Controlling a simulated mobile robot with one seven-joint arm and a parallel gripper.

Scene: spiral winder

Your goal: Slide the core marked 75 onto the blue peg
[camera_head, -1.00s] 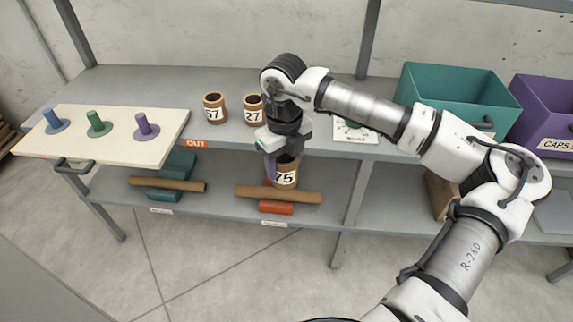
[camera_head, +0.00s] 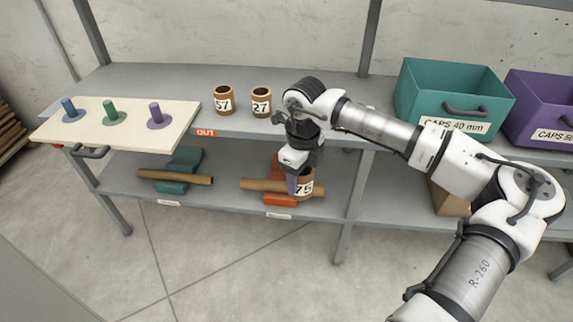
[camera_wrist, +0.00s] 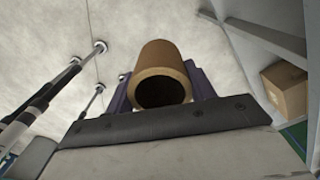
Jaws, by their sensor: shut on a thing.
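The core marked 75 (camera_head: 305,186) is a short brown cardboard tube with a white label. My gripper (camera_head: 296,180) is shut on it and holds it upright in front of the shelf rack. In the wrist view the core (camera_wrist: 160,72) sits between the purple fingers, its open end facing the camera. The blue peg (camera_head: 69,109) stands on a cream board at the far left, well away from the gripper. A green peg (camera_head: 111,111) and a purple peg (camera_head: 156,115) stand beside it on the board (camera_head: 85,136).
Cores marked 57 (camera_head: 224,101) and 27 (camera_head: 261,102) stand on the upper shelf. Long brown tubes lie on teal and orange rests on the lower shelf (camera_head: 225,192). Teal (camera_head: 430,95) and purple (camera_head: 530,105) cap bins stand at right. The floor in front is clear.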

